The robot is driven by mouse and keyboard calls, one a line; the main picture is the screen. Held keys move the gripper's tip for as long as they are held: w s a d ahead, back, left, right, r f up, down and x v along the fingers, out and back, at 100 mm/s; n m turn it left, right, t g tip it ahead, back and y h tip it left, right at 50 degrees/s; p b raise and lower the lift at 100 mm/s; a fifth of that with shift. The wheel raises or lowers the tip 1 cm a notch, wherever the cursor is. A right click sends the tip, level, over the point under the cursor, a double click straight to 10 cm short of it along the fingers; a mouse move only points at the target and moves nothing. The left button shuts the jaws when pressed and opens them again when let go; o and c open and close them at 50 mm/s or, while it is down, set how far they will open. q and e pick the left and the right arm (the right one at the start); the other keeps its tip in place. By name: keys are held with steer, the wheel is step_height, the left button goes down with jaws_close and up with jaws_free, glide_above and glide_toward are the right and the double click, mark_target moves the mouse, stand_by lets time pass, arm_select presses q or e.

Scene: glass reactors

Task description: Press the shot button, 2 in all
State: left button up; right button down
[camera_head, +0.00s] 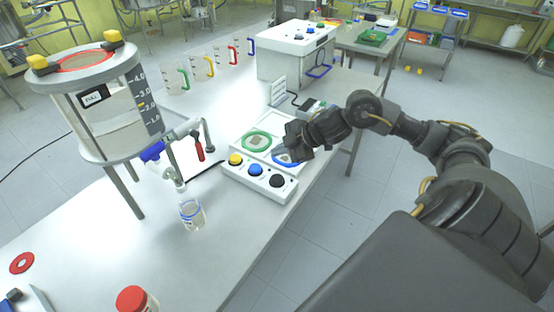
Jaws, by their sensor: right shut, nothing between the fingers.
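A white control panel (231,168) lies on the bench. Along its front edge are a yellow button (235,159), a blue button (255,169) and a black button (277,181). I cannot read a label that tells which is the shot button. Behind them are a pad with a green ring (256,141) and a pad with a blue ring (280,163). My right gripper (287,155) is shut and empty, over the blue-ringed pad and behind the black button. It partly hides that pad; I cannot tell whether it touches it. My left gripper is not in view.
A glass reactor (98,110) on legs stands to the left, with a small beaker (191,214) on the bench before it. Several coloured-handled jugs (201,66) and a white box (290,55) stand behind. A red-capped bottle (133,299) is at the front.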

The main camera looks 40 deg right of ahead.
steer(key=m+g+y, duration=0.1)
steer(key=m, duration=0.3)
steer(key=r+m+g+y, duration=0.1)
steer(key=m, duration=0.4)
steer(key=s+r+m+y+p, duration=0.1)
steer(key=m, duration=0.3)
steer(key=shift+g, duration=0.4)
steer(key=shift+w+f, duration=0.1)
steer(key=shift+f, duration=0.05)
steer(key=b, duration=0.8)
glide_above(281, 178)
step_height(281, 178, down, 6)
steer(key=shift+w+f, duration=0.1)
steer(key=shift+w, duration=0.05)
steer(key=shift+f+b, duration=0.35)
steer(key=shift+f, duration=0.8)
steer(key=shift+f, duration=0.2)
